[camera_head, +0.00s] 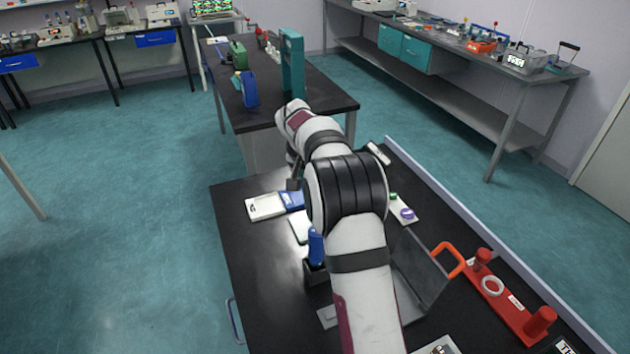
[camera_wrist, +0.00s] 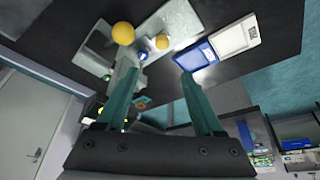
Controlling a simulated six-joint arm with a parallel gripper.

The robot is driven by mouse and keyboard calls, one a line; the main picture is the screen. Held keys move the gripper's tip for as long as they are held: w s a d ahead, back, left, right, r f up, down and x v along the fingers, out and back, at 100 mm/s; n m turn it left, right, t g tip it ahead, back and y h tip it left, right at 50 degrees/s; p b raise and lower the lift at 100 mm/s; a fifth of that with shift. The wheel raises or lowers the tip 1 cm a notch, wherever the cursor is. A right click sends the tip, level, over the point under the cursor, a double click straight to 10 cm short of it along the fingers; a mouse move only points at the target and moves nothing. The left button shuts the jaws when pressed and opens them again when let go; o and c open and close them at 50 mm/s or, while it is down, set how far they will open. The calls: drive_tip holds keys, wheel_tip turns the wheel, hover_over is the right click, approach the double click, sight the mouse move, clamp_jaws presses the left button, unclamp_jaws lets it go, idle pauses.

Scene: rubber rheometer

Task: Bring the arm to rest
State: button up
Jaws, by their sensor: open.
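My gripper (camera_wrist: 161,73) shows in the wrist view with its two teal fingers spread apart and nothing between them. In the head view my arm reaches forward over the black bench (camera_head: 240,265), bent at the elbow, and it hides most of the gripper. A white device (camera_head: 264,207) with a blue part (camera_head: 292,200) lies on the bench left of the arm. In the wrist view the white part (camera_wrist: 235,37) and blue part (camera_wrist: 197,55) lie beyond the right fingertip, apart from it as far as I can tell.
A blue-handled item (camera_head: 316,245) stands in a dark holder close left of the arm. A red stand (camera_head: 510,300) and orange handle (camera_head: 448,262) are at right. The wrist view shows a yellow ball (camera_wrist: 123,33) near the left finger. The bench's left front is clear.

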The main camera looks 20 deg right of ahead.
drive_tip(key=shift+r, duration=0.2)
drive_tip(key=s+a+r+n+g+y, duration=0.1)
drive_tip(key=s+a+r, duration=0.35)
drive_tip(key=s, duration=0.35)
drive_tip(key=s+a+r+y, duration=0.1)
drive_tip(key=s+a+r, duration=0.2)
drive_tip(key=s+a, duration=0.35)
drive_tip(key=s+a+f+n+g+y, duration=0.1)
drive_tip(key=s+a+f, duration=0.1)
drive_tip(key=s, duration=1.2)
drive_tip(key=s+a+f+n+g+y, duration=0.1)
drive_tip(key=s+a, duration=0.4)
drive_tip(key=s, duration=0.9)
drive_tip(key=shift+f+y, duration=0.5)
